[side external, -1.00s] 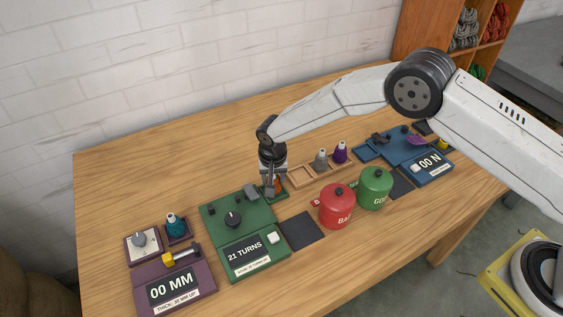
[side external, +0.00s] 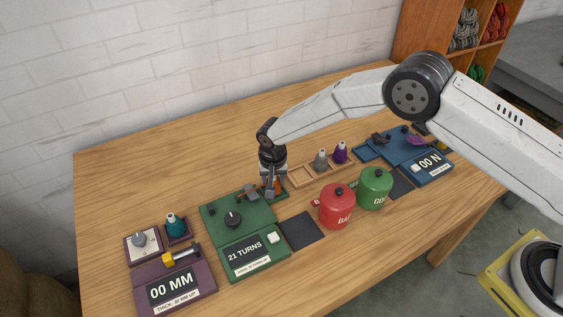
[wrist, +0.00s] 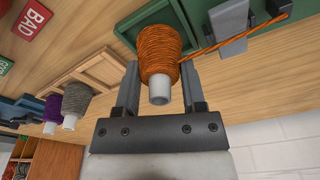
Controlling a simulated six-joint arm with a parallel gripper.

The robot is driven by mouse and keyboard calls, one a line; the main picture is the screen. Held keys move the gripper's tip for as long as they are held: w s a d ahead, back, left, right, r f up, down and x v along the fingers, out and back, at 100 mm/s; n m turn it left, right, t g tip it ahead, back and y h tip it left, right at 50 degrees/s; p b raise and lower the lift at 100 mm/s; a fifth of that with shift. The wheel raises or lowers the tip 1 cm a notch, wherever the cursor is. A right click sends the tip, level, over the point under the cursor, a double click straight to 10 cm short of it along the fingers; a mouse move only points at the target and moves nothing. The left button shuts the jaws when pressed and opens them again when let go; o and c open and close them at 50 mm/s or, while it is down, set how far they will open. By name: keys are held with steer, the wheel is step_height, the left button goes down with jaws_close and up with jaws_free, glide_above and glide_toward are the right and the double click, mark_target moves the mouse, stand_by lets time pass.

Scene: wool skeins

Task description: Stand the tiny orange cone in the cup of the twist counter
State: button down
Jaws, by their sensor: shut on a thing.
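The tiny orange cone (wrist: 158,50) is wound with orange yarn, its pale tube end towards the wrist camera. My gripper (wrist: 160,78) is shut on it, one finger on each side. In the side view the gripper (side external: 271,187) is low at the back right of the green twist counter (side external: 228,212), which reads 21 TURNS, and mostly hides the orange cone (side external: 278,184). The counter's green cup (side external: 284,194) is around and below the cone; its inside is hidden, so I cannot tell whether the cone touches its floor. An orange strand (wrist: 215,43) runs from the cone to a grey clamp.
A wooden tray (side external: 299,180) with grey and purple cones stands right of my gripper. Red BAD (side external: 337,207) and green (side external: 375,189) jars stand in front. A purple gauge (side external: 172,285) is left and a blue device (side external: 405,148) right. The table behind is clear.

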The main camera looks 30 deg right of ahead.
steer(key=shift+f, duration=0.2)
stand_by(0.7)
jaws_free()
steer(key=shift+r, duration=0.1)
stand_by(0.4)
steer(key=shift+r, duration=3.65)
